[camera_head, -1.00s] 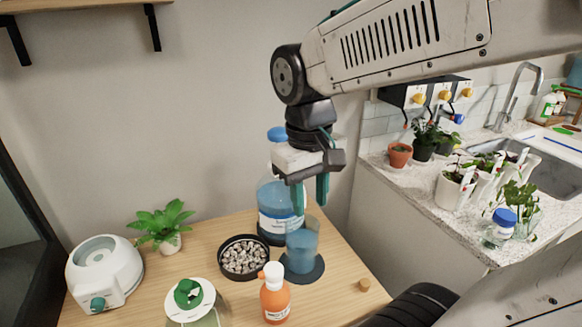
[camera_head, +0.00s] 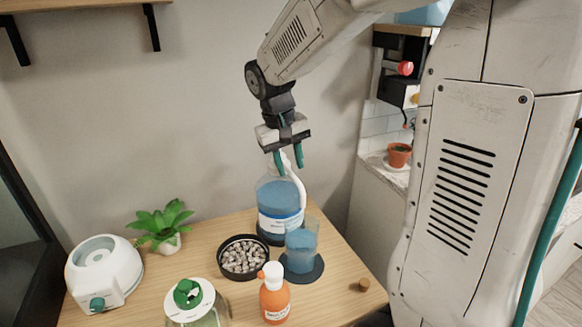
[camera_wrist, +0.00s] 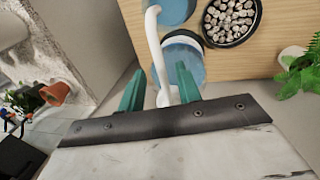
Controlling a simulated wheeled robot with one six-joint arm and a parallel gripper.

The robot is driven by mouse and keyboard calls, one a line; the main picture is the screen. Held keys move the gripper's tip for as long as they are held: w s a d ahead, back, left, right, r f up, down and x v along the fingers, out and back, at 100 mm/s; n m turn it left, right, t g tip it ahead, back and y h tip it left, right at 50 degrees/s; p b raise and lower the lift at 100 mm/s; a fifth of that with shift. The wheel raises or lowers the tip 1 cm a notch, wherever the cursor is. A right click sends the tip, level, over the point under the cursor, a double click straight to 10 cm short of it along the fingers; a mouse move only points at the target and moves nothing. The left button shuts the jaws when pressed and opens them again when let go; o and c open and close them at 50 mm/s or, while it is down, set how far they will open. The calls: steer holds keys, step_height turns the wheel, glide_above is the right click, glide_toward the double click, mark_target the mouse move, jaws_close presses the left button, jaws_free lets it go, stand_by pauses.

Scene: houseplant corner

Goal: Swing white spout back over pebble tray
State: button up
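My gripper (camera_head: 288,162) is open above the large blue-filled bottle (camera_head: 279,203). The white spout (camera_head: 295,180) comes out under the fingers and curves down on the right. In the wrist view, the spout (camera_wrist: 158,55) runs between the spread green fingers (camera_wrist: 160,85), with gaps on both sides. Its far end hangs over the blue cup (camera_wrist: 175,9), not the pebble tray (camera_wrist: 207,30). In the head view, the pebble tray (camera_head: 221,267) is a round black dish of pebbles left of the blue cup (camera_head: 301,252). My gripper hides the bottle's top.
An orange bottle (camera_head: 274,298) and a green-lidded jar (camera_head: 205,312) stand at the front. A white appliance (camera_head: 108,268) and a potted plant (camera_head: 160,222) are at left. A cork (camera_head: 364,285) lies on the right. Bare wood shows left of the tray.

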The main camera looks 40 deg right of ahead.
steer(key=shift+s+d+f, duration=0.1)
steer(key=shift+d+f, duration=0.05)
steer(key=shift+f, duration=0.65)
jaws_close()
